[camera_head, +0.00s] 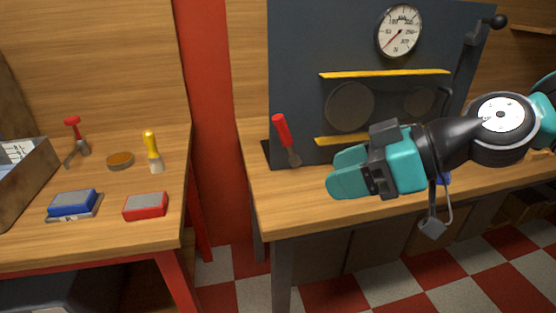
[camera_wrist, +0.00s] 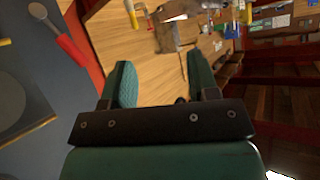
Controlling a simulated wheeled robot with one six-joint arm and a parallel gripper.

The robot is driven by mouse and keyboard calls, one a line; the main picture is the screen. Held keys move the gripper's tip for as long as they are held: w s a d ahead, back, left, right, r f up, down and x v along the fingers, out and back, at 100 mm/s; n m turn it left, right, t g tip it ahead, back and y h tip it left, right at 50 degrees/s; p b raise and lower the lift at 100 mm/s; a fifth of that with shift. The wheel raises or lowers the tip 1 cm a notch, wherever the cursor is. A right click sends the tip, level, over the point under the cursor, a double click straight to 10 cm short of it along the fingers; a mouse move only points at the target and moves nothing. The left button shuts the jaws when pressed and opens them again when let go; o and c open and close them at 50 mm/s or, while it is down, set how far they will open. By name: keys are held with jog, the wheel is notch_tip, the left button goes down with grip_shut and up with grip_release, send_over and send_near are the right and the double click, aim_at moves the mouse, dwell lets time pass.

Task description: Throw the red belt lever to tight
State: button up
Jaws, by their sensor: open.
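The red belt lever (camera_head: 282,130) stands at the left end of the dark panel, its red handle up and leaning slightly left over a grey metal foot. In the wrist view the same red lever (camera_wrist: 70,48) lies to the left, outside the fingers. My gripper (camera_head: 342,180) is right of the lever and slightly lower in the head view, apart from it. In the wrist view my gripper (camera_wrist: 163,82) has its two teal fingers spread with nothing between them. No tight or loose marking can be read.
The dark panel (camera_head: 300,60) carries a gauge (camera_head: 399,31), yellow bars (camera_head: 385,73), round discs (camera_head: 350,106) and a black-knobbed crank (camera_head: 498,21). The left bench holds a yellow-handled brush (camera_head: 151,144), a red block (camera_head: 146,206) and a blue block (camera_head: 73,203). Bench around the lever's front is clear.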

jog(key=w+d+f+t+y+b, duration=0.25)
jog(key=w+f+t+b, duration=0.2)
jog(key=w, duration=0.35)
jog(key=t, duration=0.4)
send_near(286, 129)
jog(key=p+x, duration=0.5)
jog(key=x, duration=0.3)
jog(key=shift+w+a, duration=0.1)
jog(key=shift+w, duration=0.05)
jog(key=shift+w+a, duration=0.35)
jog(key=shift+a, duration=0.05)
